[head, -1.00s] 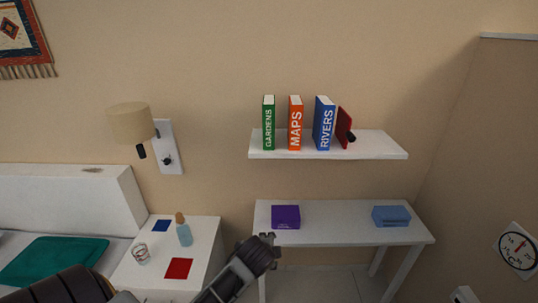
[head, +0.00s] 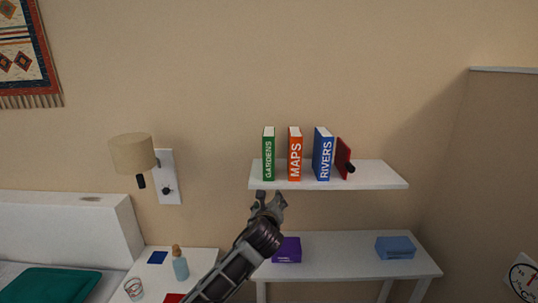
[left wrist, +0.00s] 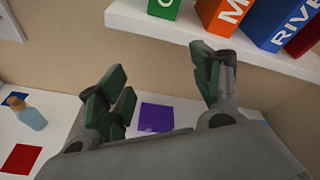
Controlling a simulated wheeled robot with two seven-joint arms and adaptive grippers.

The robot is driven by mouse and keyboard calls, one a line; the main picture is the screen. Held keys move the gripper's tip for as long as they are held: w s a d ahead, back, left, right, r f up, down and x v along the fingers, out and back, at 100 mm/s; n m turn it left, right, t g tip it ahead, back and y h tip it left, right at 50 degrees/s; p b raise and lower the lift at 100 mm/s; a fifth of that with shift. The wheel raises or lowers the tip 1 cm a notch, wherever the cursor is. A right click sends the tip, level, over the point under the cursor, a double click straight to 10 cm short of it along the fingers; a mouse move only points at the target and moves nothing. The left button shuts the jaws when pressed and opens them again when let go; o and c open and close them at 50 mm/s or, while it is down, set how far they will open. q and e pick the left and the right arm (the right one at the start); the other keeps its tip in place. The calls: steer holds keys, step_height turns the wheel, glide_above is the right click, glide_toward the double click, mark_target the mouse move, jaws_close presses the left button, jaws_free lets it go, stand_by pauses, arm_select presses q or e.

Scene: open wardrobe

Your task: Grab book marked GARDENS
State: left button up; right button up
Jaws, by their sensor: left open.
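The green book marked GARDENS (head: 268,155) stands upright at the left end of the white wall shelf (head: 378,176). In the left wrist view the lower part of the GARDENS book (left wrist: 163,8) shows at the top edge. My left gripper (head: 268,200) is just below the shelf's front edge, under the GARDENS book and apart from it. In the left wrist view the left gripper (left wrist: 160,88) has its fingers spread wide with nothing between them. My right gripper is not in view.
The orange MAPS book (head: 295,155) and blue RIVERS book (head: 323,155) stand to the right of GARDENS, with a tilted red item (head: 343,155) beyond. Below, a white table (head: 340,262) holds a purple box (head: 288,250) and a blue box (head: 396,247). A wall lamp (head: 133,153) is at left.

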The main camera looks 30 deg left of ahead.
mark_target(267, 159)
arm_select(q)
steer(key=w+a+r+m+t+y, duration=0.1)
steer(key=r+m, duration=0.2)
steer(key=r, duration=0.2)
steer(key=w+a+r+m+t+y, duration=0.1)
steer(key=w+a+r+m, duration=0.1)
steer(key=r, duration=0.4)
steer(key=shift+w+m, duration=0.25)
steer(key=shift+m, duration=0.15)
steer(key=shift+a, duration=0.15)
steer(key=shift+x, duration=0.75)
steer(key=p+x, duration=0.1)
steer(key=x, duration=0.4)
steer(key=shift+r, duration=0.2)
steer(key=shift+x, duration=1.05)
